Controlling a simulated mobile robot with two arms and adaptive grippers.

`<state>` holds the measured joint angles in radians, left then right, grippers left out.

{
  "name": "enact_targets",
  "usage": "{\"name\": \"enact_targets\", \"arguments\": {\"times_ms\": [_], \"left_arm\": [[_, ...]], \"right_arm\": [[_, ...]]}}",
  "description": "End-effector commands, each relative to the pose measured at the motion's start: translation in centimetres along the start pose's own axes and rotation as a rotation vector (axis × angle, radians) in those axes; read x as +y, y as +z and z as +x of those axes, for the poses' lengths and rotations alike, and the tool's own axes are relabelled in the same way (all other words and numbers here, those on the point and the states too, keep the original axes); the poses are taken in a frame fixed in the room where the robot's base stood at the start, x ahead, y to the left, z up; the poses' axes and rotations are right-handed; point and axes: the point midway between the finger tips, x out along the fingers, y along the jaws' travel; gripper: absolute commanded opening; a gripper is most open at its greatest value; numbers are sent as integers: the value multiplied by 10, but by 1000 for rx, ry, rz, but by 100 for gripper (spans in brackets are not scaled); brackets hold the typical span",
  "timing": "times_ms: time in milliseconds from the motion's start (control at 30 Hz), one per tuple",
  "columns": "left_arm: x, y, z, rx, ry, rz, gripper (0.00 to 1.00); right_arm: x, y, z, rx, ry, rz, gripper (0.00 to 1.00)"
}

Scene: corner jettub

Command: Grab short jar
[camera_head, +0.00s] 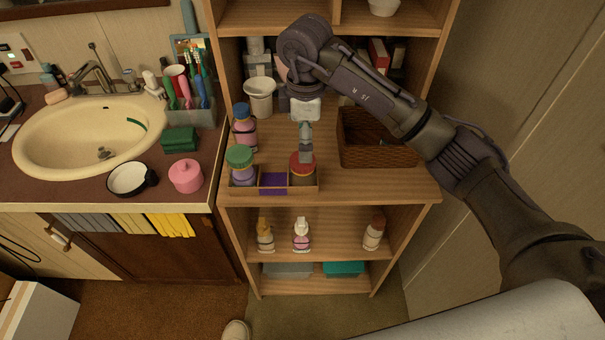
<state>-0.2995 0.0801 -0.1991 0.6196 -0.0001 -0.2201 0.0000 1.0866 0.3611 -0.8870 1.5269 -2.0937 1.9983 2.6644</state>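A short jar with a red lid and a dark body (302,178) stands in the right end of a small wooden tray (262,191) on the shelf top. My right gripper (305,156) points down from above, its grey fingers overlapping the jar's lid. I see the fingers nearly edge-on, so I cannot tell their spacing or whether they touch the lid. A taller jar with a green lid (240,160) stands in the tray's left end, with a purple item (273,183) between them. My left gripper is out of view.
A wicker basket (375,157) stands right of the tray. A blue-capped bottle (244,128) and a white cup (260,96) stand behind it. A pink jar (186,175) and a black-rimmed round container (132,179) sit on the sink counter. Several bottles stand on the lower shelf.

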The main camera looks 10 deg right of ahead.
Motion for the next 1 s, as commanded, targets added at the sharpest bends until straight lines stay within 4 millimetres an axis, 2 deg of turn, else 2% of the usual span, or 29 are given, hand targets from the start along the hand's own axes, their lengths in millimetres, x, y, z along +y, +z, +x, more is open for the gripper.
{"name": "enact_targets", "arguments": {"times_ms": [33,100,367,700,967,1000], "left_arm": [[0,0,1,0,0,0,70],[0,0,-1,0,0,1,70],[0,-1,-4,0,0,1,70],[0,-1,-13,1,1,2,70],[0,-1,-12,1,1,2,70],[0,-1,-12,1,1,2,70]], "right_arm": [[-1,0,11,0,-4,0,92],[0,0,21,1,-2,1,92],[0,-1,41,1,-1,-2,92],[0,-5,86,1,-2,-2,92],[0,-5,90,3,1,-3,92],[0,-6,90,3,1,-3,88]]}}
